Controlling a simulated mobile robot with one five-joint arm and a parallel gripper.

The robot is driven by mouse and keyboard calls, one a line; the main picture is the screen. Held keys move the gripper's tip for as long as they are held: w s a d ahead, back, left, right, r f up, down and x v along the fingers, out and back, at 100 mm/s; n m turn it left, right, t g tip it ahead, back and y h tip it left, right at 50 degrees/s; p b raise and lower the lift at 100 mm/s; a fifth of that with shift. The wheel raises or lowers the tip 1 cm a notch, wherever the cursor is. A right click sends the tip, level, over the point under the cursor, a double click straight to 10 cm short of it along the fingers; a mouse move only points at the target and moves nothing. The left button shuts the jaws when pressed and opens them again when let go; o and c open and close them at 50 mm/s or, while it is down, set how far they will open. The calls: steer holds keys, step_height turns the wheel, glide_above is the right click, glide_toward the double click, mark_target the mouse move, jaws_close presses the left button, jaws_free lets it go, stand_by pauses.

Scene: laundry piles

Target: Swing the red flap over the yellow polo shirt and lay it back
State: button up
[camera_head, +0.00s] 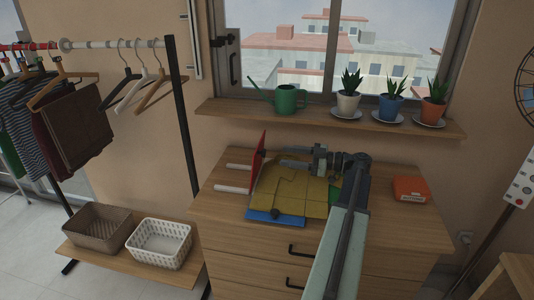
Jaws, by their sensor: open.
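The red flap (259,150) stands nearly upright at the left side of the yellow polo shirt (290,194), seen almost edge-on. The shirt lies on a folding board on the wooden dresser top. The board's blue flap (276,216) shows at the front, and a bit of green (334,195) shows at the right. My gripper (287,152) is behind the shirt, pointing left toward the red flap. It is small and dark here; its jaws look open and empty. Whether a finger touches the flap, I cannot tell. My arm hides the right part of the board.
Two white rods (232,189) stick out left of the red flap. An orange-red box (410,189) sits at the dresser's right. Behind is a shelf (224,108) with a green watering can (290,99) and potted plants. A clothes rack (183,115) stands left.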

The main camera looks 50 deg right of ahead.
steer(key=x, duration=0.7)
steer(key=shift+w, duration=0.25)
steer(key=shift+a, duration=0.1)
jaws_close()
stand_by(1.0)
